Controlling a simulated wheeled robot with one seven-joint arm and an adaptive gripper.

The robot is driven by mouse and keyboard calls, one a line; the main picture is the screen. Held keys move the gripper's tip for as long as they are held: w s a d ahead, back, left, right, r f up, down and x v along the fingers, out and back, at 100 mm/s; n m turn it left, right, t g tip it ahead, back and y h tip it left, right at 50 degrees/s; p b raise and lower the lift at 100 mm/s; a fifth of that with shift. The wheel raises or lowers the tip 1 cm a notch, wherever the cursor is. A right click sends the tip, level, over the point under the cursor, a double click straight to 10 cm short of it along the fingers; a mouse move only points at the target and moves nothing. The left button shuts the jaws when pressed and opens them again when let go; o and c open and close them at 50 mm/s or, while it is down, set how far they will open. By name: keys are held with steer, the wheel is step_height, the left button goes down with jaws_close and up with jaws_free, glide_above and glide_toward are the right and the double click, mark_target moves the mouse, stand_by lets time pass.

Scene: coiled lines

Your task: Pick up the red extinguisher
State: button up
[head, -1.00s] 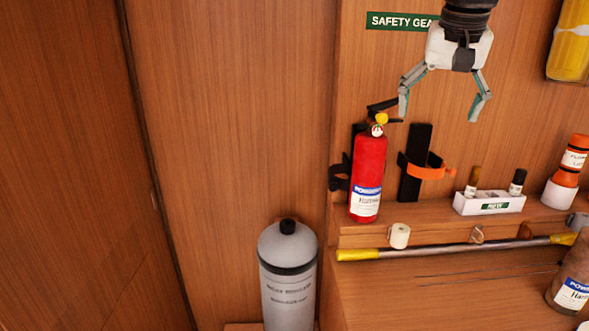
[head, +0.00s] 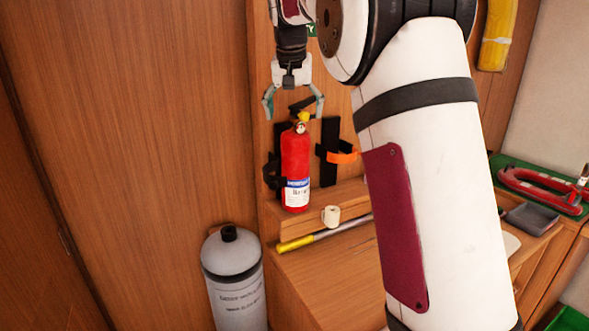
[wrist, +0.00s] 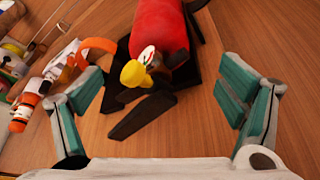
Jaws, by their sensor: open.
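The red extinguisher (head: 295,165) stands upright on a wooden ledge against the panel, with a black bracket behind it. It has a white and blue label, a yellow knob and a black handle on top. My gripper (head: 294,108) is open, pointing down around the level of the extinguisher's handle. In the wrist view, the extinguisher (wrist: 160,25) lies ahead, its yellow knob, gauge and black lever between the spread fingers of my gripper (wrist: 165,105). Nothing is held. I cannot tell whether a finger touches it.
An empty black bracket with an orange strap (head: 342,156) is just right of the extinguisher. A white roll (head: 331,215) and a yellow-ended pole (head: 295,244) lie in front. A grey cylinder (head: 235,280) stands lower left. My arm hides much of the right side.

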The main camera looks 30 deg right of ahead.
mark_target(295, 123)
steer(key=shift+p+x, duration=0.7)
steer(key=shift+x, duration=2.8)
steer(key=shift+d, duration=0.1)
steer(key=c, duration=1.9)
steer(key=shift+w+r, duration=0.1)
steer(key=shift+r, duration=0.1)
steer(key=shift+c, duration=0.6)
